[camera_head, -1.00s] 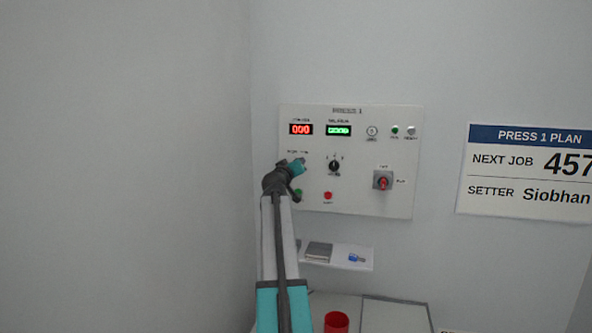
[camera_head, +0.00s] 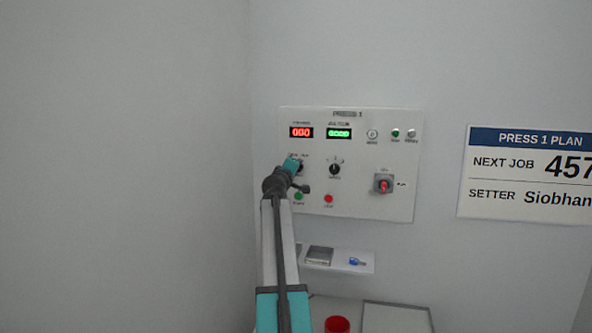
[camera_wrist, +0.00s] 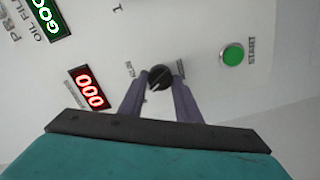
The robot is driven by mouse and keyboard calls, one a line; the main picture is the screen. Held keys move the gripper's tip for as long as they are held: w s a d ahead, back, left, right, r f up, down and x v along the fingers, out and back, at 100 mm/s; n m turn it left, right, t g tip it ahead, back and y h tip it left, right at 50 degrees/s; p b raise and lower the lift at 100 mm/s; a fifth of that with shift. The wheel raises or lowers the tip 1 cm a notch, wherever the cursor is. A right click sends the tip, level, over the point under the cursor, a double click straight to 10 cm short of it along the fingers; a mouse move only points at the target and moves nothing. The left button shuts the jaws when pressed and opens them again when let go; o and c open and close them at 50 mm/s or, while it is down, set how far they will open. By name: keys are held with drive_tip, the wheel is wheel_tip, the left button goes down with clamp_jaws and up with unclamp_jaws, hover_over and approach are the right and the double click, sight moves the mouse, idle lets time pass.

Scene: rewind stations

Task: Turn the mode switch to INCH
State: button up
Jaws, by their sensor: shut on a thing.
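The mode switch is a small round black knob (camera_wrist: 160,77) with a light pointer line, on the control panel (camera_head: 360,205). In the wrist view my gripper (camera_wrist: 159,82) has its two grey fingers on either side of the knob, shut on it. Small labels stand on both sides of the knob, too blurred to read surely. In the head view my gripper (camera_head: 297,165) is at the panel's left part, below the red display, and mostly covers the knob.
A second black rotary knob (camera_head: 334,170) is close on the right. A green START button (camera_head: 298,196) and a red button (camera_head: 328,199) lie below. A red-handled switch (camera_head: 383,184) is further right. A small shelf (camera_head: 345,266) and a red cup (camera_head: 337,325) are lower down.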

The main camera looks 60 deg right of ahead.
idle(0.3)
drive_tip(key=o, duration=1.1)
drive_tip(key=shift+c, duration=0.2)
drive_tip(key=b+v, duration=0.4)
drive_tip(key=v, duration=1)
drive_tip(key=shift+d, duration=0.1)
